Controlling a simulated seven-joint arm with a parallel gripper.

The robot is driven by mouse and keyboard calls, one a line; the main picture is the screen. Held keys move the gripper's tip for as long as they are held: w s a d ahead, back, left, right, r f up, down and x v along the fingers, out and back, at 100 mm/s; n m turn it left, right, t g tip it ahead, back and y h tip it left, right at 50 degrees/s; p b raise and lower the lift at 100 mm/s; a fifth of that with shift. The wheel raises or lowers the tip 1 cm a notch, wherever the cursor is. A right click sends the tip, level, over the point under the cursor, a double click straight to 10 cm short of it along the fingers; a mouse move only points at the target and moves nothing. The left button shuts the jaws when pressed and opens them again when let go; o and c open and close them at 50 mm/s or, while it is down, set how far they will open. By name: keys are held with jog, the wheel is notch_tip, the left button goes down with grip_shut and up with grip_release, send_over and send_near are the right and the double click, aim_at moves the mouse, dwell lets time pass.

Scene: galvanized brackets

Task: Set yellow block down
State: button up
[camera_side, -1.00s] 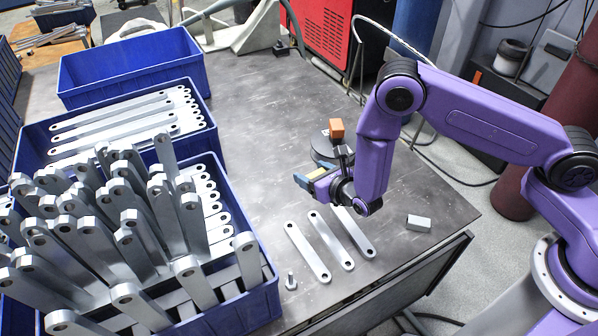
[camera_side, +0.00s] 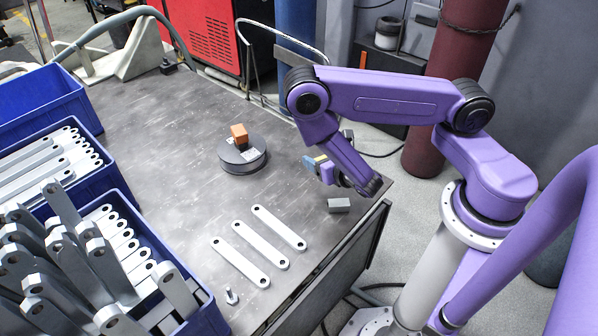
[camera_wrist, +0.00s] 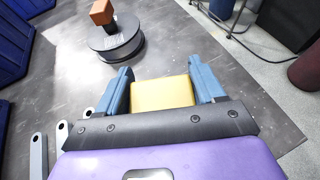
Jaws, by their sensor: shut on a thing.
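The yellow block (camera_wrist: 160,94) sits between the two blue fingers of my gripper (camera_wrist: 162,88) in the wrist view, and the fingers are shut on it. In the side view my gripper (camera_side: 316,163) is at the right part of the table, and only a small bit of the yellow block (camera_side: 321,159) shows. My gripper is right of the black round disc and behind the small grey block. Whether the yellow block touches the table is hard to tell, because its underside is hidden.
A black disc (camera_side: 232,163) bears an orange block (camera_side: 239,131). A grey block (camera_side: 339,205) lies near the table's right edge. Flat metal links (camera_side: 241,262) and a bolt (camera_side: 231,296) lie in front. Blue bins (camera_side: 98,192) of brackets stand left. Bare table (camera_side: 160,120) lies between.

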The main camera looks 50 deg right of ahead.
jog(key=shift+s+d+r+m+h, duration=0.15)
jog(key=shift+s+d, duration=0.2)
jog(key=shift+d, duration=0.3)
jog(key=shift+s+d+r+m+h, duration=0.15)
jog(key=shift+s+d, duration=0.15)
jog(key=shift+d, duration=0.3)
send_over(298, 168)
notch_tip(298, 168, down, 10)
jog(key=shift+r, duration=0.15)
jog(key=shift+a+f, duration=0.1)
jog(key=shift+f, duration=1.5)
jog(key=o, duration=1.1)
jog(key=shift+f, duration=0.1)
jog(key=shift+o, duration=0.2)
